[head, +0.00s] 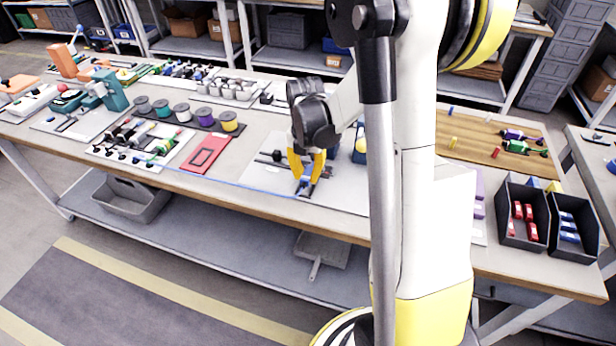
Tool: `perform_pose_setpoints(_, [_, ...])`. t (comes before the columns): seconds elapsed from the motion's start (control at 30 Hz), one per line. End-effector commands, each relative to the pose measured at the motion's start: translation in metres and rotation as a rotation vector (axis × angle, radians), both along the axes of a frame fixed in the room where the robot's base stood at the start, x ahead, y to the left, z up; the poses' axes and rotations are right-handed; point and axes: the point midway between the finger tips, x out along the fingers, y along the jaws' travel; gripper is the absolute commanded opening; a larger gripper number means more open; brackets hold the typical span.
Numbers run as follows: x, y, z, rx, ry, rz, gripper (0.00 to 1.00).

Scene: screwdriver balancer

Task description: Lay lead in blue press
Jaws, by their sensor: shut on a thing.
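My gripper (305,180), with yellow fingers, is low over a pale board (343,198) at the front edge of the bench. It is shut on a small dark piece at its fingertips, which looks like the end of the lead. A thin blue strand (235,183), seemingly the lead, runs left from there along the bench. A blue object (361,147), possibly the blue press, is partly hidden behind my arm, right of the gripper. A teal press-like device (112,92) stands at the far left, with an orange one (70,62) behind it.
A red tray (205,154), a row of spools (190,114) and a board of small parts (140,142) are further left. Dark bins (524,238) with red and blue items stand at right. My arm hides the bench middle.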

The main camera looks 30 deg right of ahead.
Motion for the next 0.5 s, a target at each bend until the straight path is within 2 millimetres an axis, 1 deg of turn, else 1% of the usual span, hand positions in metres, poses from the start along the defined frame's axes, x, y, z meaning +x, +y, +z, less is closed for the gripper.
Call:
perform_pose_setpoints(0.03, [-0.0221,0.0126,-0.0336,0.038,0.026,-0.004,0.0])
perform_pose_setpoints(0.43, [-0.0222,0.0127,-0.0336,0.038,0.027,-0.002,0.0])
perform_pose_setpoints(0.47, [-0.0222,0.0127,-0.0336,0.038,0.027,-0.002,0.25])
perform_pose_setpoints(0.5, [-0.0222,0.0127,-0.0336,0.038,0.027,-0.002,0.38])
